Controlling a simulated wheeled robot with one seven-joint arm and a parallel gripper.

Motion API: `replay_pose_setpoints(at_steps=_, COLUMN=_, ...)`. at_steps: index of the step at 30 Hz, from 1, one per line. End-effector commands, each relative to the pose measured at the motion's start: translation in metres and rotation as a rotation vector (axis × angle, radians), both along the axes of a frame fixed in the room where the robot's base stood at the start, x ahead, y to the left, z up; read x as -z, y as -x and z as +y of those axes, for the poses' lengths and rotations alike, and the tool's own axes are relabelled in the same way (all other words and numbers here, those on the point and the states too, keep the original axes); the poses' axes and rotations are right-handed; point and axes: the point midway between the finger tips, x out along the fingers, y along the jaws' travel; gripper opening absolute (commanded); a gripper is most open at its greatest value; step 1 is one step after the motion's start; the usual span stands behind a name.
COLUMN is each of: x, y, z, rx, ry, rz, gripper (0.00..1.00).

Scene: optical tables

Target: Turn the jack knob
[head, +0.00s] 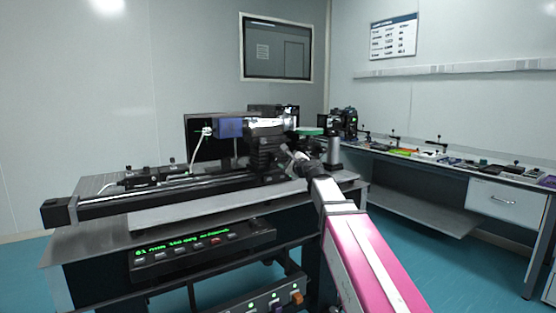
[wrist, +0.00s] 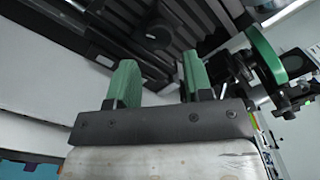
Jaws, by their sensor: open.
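My gripper (wrist: 159,76) is open in the wrist view, with its two green fingers apart and nothing between them. A round dark knob (wrist: 158,34), which looks like the jack knob, sits on a dark ribbed body (wrist: 205,22) ahead of the fingertips. The gap between the fingers faces it, and I see no contact. In the head view my gripper (head: 291,156) is small and dark, at the right side of the black jack-like stage (head: 263,150) on the optical table. The knob cannot be made out there.
A long black rail (head: 160,194) runs along the table. A green ringed mount (wrist: 264,56) stands close to the right of my fingers in the wrist view. A control box (head: 200,246) with green text hangs below the tabletop. A side bench (head: 455,172) holds small parts.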

Motion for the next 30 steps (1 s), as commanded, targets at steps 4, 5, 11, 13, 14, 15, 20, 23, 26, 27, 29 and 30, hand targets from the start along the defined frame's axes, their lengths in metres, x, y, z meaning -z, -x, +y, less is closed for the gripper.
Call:
replay_pose_setpoints(at_steps=4, x=0.0, y=-0.027, z=0.017, rx=-0.001, ry=0.001, rz=0.0, gripper=0.46)
replay_pose_setpoints(at_steps=5, x=0.0, y=-0.032, z=0.02, rx=-0.001, ry=0.001, rz=0.0, gripper=0.46)
replay_pose_setpoints(at_steps=11, x=0.0, y=-0.056, z=0.036, rx=-0.001, ry=0.001, rz=0.0, gripper=0.46)
replay_pose_setpoints(at_steps=13, x=0.0, y=-0.06, z=0.039, rx=-0.001, ry=0.001, rz=0.0, gripper=0.46)
replay_pose_setpoints(at_steps=14, x=0.0, y=-0.061, z=0.04, rx=0.0, ry=0.001, rz=-0.001, gripper=0.46)
replay_pose_setpoints(at_steps=15, x=0.0, y=-0.062, z=0.041, rx=0.001, ry=0.001, rz=0.0, gripper=0.46)
replay_pose_setpoints(at_steps=20, x=0.0, y=-0.062, z=0.041, rx=0.001, ry=0.002, rz=-0.001, gripper=0.46)
replay_pose_setpoints(at_steps=23, x=0.0, y=-0.062, z=0.041, rx=0.001, ry=0.001, rz=0.0, gripper=0.43)
replay_pose_setpoints(at_steps=26, x=0.0, y=-0.061, z=0.041, rx=0.001, ry=0.002, rz=-0.001, gripper=0.11)
replay_pose_setpoints(at_steps=27, x=0.0, y=-0.061, z=0.041, rx=0.0, ry=0.002, rz=-0.001, gripper=0.12)
replay_pose_setpoints(at_steps=29, x=0.0, y=-0.061, z=0.041, rx=0.0, ry=0.002, rz=-0.001, gripper=0.12)
replay_pose_setpoints(at_steps=30, x=0.0, y=-0.061, z=0.041, rx=0.0, ry=0.003, rz=-0.002, gripper=0.12)
